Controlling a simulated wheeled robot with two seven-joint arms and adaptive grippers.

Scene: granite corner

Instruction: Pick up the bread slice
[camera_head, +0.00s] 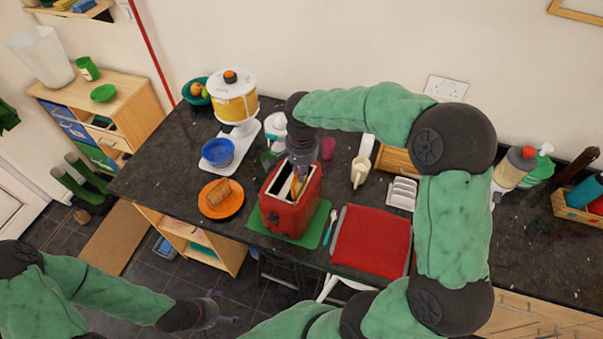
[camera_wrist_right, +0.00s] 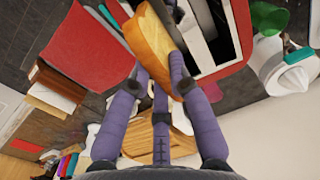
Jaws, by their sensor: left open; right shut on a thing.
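The bread slice (camera_wrist_right: 150,38) shows in the right wrist view, golden brown, between the purple fingers of my right gripper (camera_wrist_right: 160,72). The gripper is shut on it. The slice is beside the open slots of the red toaster (camera_wrist_right: 238,28); I cannot tell whether its far end is still within a slot. In the head view, my right gripper (camera_head: 300,168) is over the red toaster (camera_head: 288,212), with a bit of the slice (camera_head: 297,188) below it. My left gripper (camera_head: 207,310) is open and empty, low at the front, away from the counter.
The toaster stands on a green mat (camera_head: 314,237). An orange plate (camera_head: 232,207) with a brown piece of food is left of it. A blue bowl (camera_head: 218,152), a white-and-yellow appliance (camera_head: 235,105) and a cream jug (camera_head: 360,171) stand nearby.

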